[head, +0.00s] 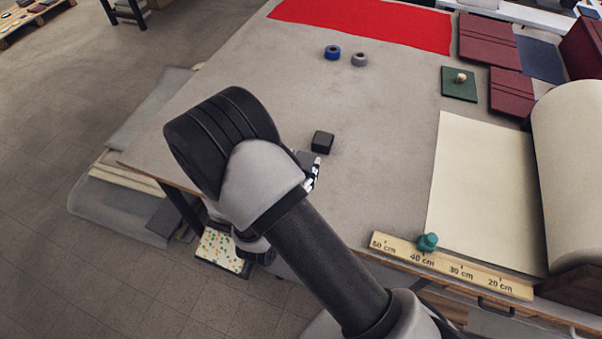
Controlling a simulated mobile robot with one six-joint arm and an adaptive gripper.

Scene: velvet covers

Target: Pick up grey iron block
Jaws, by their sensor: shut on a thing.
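A grey block (306,158) shows partly at my gripper (314,172), just right of my arm's wrist. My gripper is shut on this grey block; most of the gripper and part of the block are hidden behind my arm. I cannot tell whether the block touches the table. A separate small black block (322,141) sits on the grey table top (390,130), just beyond the gripper.
Right are a green board (459,84) with a knob, dark red covers (487,40), a cream sheet (485,190) and roll (570,170). A wooden ruler (450,267) lies along the front edge.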

